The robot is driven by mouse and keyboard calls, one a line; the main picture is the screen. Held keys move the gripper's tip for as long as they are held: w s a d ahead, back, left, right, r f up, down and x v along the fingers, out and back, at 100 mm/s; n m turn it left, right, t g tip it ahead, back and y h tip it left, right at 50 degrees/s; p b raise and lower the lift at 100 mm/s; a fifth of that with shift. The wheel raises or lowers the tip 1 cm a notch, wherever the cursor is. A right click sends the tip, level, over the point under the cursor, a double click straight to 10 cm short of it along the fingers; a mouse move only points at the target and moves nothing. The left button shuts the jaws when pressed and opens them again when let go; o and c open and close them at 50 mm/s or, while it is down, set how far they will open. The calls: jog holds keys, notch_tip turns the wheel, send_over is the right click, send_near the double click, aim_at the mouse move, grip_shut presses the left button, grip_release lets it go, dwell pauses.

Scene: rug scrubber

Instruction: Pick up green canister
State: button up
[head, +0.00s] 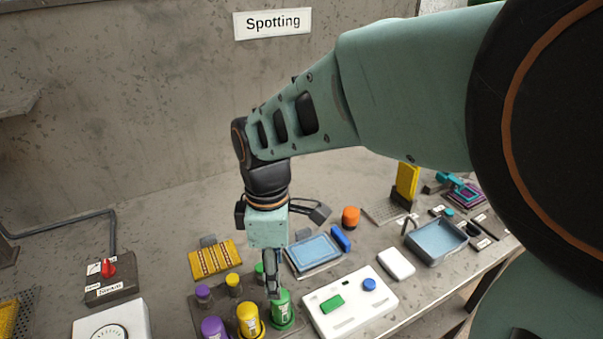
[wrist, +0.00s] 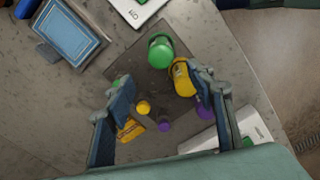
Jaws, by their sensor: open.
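The green canister (head: 283,310) stands upright at the right end of a front row, beside a yellow canister (head: 249,319) and a purple canister (head: 214,328). My gripper (head: 271,284) points down just above and behind it, its finger overlapping the canister's top left in the head view. In the wrist view my gripper (wrist: 163,92) is open with nothing held. There the green canister (wrist: 160,52) lies beyond the fingertips, and the yellow canister (wrist: 182,77) is close to the right finger. The finger partly covers the purple canister (wrist: 204,103).
Smaller purple (head: 203,293), yellow (head: 233,284) and green (head: 260,270) pieces stand behind the canisters. A white board (head: 349,311) with green and blue pieces is close on the right. A blue tray (head: 315,252) and a yellow patterned cloth (head: 216,260) lie farther back.

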aim_at(281, 308)
jog(key=f, duration=0.9)
jog(key=shift+s+d+f, duration=0.15)
jog(key=shift+d+f, duration=0.2)
jog(key=c, duration=1.3)
jog(key=shift+r, duration=0.2)
